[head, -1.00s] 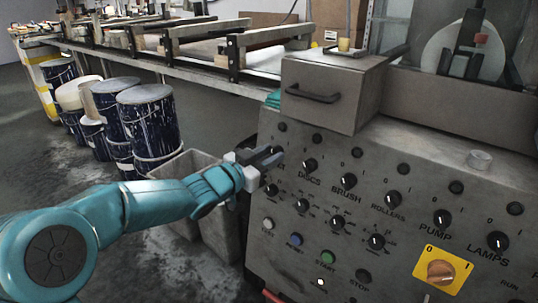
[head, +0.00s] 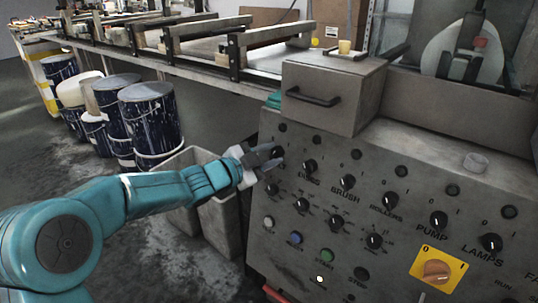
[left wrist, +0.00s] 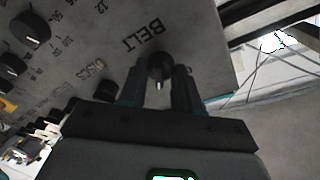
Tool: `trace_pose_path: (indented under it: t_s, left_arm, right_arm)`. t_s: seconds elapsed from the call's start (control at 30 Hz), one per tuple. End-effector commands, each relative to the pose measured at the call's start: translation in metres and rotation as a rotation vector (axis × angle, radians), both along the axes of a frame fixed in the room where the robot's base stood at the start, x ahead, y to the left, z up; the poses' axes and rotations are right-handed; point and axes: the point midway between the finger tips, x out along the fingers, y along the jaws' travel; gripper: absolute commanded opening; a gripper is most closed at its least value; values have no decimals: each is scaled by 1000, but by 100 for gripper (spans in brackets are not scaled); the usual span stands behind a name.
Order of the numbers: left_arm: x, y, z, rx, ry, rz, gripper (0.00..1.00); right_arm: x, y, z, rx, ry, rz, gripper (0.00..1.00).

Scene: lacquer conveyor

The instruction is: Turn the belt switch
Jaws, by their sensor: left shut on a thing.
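The belt switch is a round black knob (left wrist: 159,65) with a white mark, beside the word BELT on the grey panel in the left wrist view. In the head view the knob (head: 277,153) is at the left end of the upper knob row, partly covered by my gripper. My left gripper (head: 268,162) reaches it from the left. In the left wrist view its two dark fingers (left wrist: 160,85) are shut on the knob, one on each side. My right gripper is not in view.
Other black knobs, such as the one above DISCS (head: 309,167), run rightward along the panel. Coloured buttons (head: 295,238) and a yellow-backed rotary switch (head: 437,270) sit lower. A grey box with a handle (head: 330,95) stands above. Grey bins (head: 217,218) stand left of the panel.

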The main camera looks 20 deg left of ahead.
Motion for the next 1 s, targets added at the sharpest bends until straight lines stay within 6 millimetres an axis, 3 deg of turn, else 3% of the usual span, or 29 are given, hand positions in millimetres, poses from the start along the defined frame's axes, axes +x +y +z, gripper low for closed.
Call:
trace_pose_path:
  t_s: [0.4,0.43,0.5,0.83,1.0]
  left_arm:
    - [0,0,-2,9,0,-2,2]
    - [0,0,-2,9,0,-2,39]
    - [0,0,-1,9,0,-2,57]
    - [-2,2,0,7,0,-1,57]
    - [-24,14,4,6,-1,2,57]
  right_arm:
    - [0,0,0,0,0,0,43]
    - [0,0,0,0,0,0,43]
    - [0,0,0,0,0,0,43]
    - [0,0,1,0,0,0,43]
    - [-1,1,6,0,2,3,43]
